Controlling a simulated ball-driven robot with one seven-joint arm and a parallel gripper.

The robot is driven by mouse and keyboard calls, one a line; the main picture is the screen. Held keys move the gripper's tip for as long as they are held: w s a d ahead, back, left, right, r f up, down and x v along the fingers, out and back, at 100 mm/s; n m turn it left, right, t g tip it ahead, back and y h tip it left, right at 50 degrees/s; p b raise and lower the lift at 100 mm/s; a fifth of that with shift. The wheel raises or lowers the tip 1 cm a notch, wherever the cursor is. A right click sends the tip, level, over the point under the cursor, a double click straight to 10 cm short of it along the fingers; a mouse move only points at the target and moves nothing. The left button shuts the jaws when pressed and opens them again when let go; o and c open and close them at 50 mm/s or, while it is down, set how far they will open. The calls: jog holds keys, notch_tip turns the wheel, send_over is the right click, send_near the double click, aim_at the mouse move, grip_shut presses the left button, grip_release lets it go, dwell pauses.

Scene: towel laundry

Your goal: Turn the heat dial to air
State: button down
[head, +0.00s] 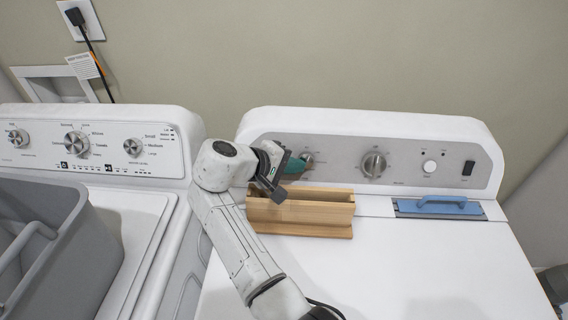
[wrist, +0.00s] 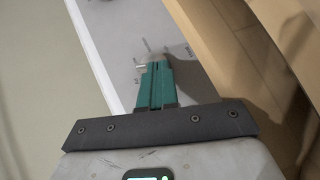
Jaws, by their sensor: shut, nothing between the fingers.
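The right machine's control panel (head: 335,150) carries a small silver dial (head: 307,160) at its left end and a larger silver dial (head: 373,164) near its middle. I cannot read which one is the heat dial. My gripper (head: 302,164), with teal fingers, is shut and empty, its tips at the small dial. In the wrist view the shut fingertips (wrist: 154,64) lie over the panel (wrist: 120,45), right beside a small silver part of the dial (wrist: 140,63). The fingers hide much of it, and I cannot tell whether they touch it.
A wooden box (head: 300,215) stands on the machine top just below my gripper; its wood (wrist: 245,50) fills the wrist view's right. A grey basket (head: 45,250) sits on the left machine. The right machine's front top is clear.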

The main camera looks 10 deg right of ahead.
jog(key=shift+s+d+f, duration=0.15)
jog(key=shift+f, duration=0.3)
jog(key=shift+s+d+f, duration=0.1)
jog(key=shift+s+f, duration=0.05)
jog(key=shift+f, duration=0.3)
jog(key=shift+a, duration=0.15)
dwell(1.0)
jog(key=shift+r, duration=0.1)
jog(key=shift+w+a+r+p, duration=0.1)
jog(key=shift+r+p, duration=0.6)
jog(key=shift+r, duration=0.15)
